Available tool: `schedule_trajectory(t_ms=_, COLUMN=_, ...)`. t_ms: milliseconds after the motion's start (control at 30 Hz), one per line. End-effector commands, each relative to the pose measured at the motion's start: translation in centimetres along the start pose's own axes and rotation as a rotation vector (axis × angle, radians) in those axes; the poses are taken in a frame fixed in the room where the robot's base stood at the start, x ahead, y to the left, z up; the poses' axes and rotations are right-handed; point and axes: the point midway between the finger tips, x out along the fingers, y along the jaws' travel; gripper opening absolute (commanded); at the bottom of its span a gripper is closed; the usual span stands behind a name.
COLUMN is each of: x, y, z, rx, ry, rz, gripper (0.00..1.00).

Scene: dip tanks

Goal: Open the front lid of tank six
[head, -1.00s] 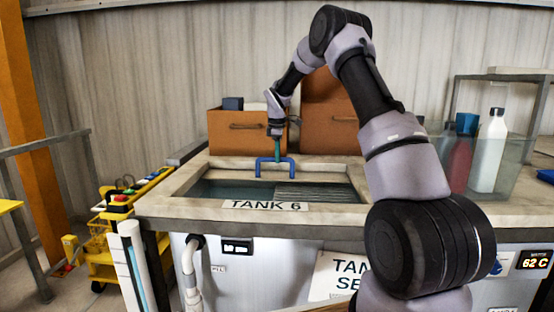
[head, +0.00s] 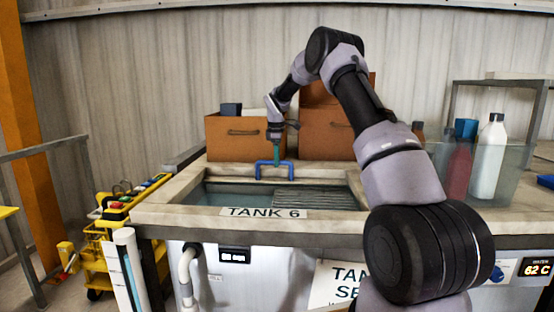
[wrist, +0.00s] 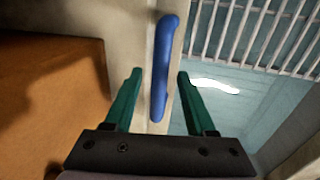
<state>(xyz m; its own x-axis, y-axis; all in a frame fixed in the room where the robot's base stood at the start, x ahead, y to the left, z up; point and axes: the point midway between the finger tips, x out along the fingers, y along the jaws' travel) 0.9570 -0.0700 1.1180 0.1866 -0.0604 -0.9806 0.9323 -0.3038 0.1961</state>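Tank six, marked by its "TANK 6" label (head: 264,212), stands in front of me in the head view. Its opening shows water (head: 235,197) and a metal grate (head: 315,198). A blue bar handle (head: 274,164) is on the pale strip at the far side of the opening. It also shows in the wrist view (wrist: 162,70). My gripper (head: 276,152) points down at the handle. In the wrist view its green fingers (wrist: 159,74) are open, one on each side of the bar, with gaps to both. I cannot tell how far the lid extends behind the handle.
Brown boxes (head: 236,140) stand close behind the handle. A clear bin with bottles (head: 487,158) is at the right. A yellow cart (head: 118,232) is at the left, beside a grey railing (head: 60,148). The tank's front rim (head: 330,222) lies between me and the opening.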

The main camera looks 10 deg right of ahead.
Motion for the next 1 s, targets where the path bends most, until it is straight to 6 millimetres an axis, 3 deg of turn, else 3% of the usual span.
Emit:
schedule_trajectory(t_ms=267, x=-0.8, y=0.0, z=0.0, rx=0.0, ry=0.0, rz=0.001, gripper=0.56)
schedule_trajectory(t_ms=700, x=-8.8, y=0.1, z=0.0, rx=0.0, ry=0.001, rz=0.002, gripper=0.56)
schedule_trajectory(t_ms=1000, x=-10.8, y=0.0, z=0.0, rx=0.0, ry=0.0, rz=0.0, gripper=0.56)
